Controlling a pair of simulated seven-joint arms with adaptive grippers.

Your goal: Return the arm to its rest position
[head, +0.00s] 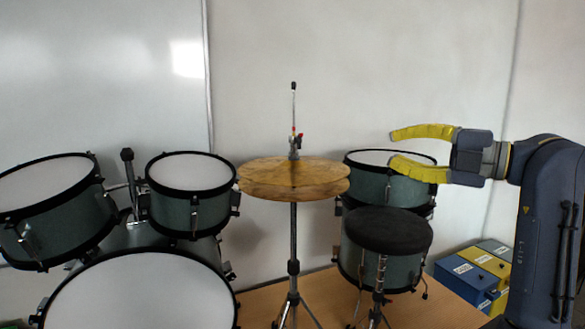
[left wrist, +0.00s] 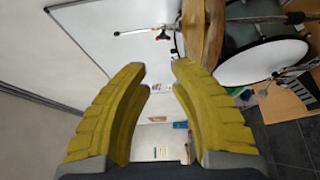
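My left gripper (head: 394,149) is at the right side of the head view, with its dark arm coming in from the right edge. Its two yellow fingers point left, one above the other, with a wide gap between them. In the left wrist view the same fingers (left wrist: 161,78) stand apart with nothing held between them. The gripper shows in front of the floor tom (head: 390,158) and above the black stool seat (head: 390,230). Whether it touches the tom cannot be told. My right gripper is in neither view.
The hi-hat (head: 294,179) stands left of the gripper and shows in the left wrist view (left wrist: 203,35). Two toms (head: 190,172) and the bass drum (head: 140,292) stand further left. Blue and yellow boxes (head: 470,275) sit low at right. The wall above is clear.

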